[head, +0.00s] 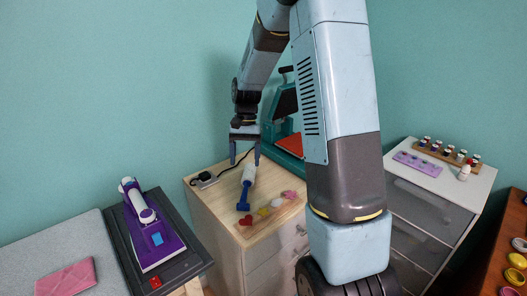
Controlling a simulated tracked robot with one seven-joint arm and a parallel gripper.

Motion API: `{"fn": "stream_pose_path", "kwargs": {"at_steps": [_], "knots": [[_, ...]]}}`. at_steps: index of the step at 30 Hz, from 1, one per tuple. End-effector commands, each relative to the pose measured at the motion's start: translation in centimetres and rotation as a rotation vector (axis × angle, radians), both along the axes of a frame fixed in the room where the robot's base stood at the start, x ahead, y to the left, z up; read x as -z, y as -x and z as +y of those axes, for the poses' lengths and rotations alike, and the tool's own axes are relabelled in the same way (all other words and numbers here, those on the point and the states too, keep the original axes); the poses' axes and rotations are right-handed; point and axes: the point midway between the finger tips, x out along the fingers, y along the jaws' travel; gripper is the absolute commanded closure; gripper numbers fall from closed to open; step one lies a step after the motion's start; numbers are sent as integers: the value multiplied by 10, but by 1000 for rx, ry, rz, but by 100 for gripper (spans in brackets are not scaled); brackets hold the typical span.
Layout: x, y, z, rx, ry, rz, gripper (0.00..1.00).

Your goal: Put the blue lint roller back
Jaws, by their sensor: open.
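The blue lint roller (243,197) has a blue handle and a white roll. It is over or on the light wooden cabinet top (208,200), with its handle toward the front edge. My gripper (245,162) points down just above the white roll end, its two fingers apart. The fingertips are close to the roll; I cannot tell whether they touch it. No holder for the lint roller can be made out, and my arm hides part of the scene behind the cabinet.
Small red, yellow and pink pieces (263,211) lie right of the handle. A socket block (204,179) with a black cable is at left. A teal press (284,140) stands behind. A purple iron-like device (150,230) is left; a white cabinet (409,154) with small bottles is right.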

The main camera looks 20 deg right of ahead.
Motion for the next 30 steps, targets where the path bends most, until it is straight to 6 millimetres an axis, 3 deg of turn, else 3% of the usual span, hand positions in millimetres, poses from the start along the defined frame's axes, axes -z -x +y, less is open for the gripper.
{"fn": "stream_pose_path", "kwargs": {"at_steps": [6,15,24,30], "knots": [[-55,28,0,-64,28,-130,29],[-119,79,-1,-157,70,-312,29],[-166,138,-3,-250,113,-494,29],[-187,178,-5,-310,143,-613,29]]}}
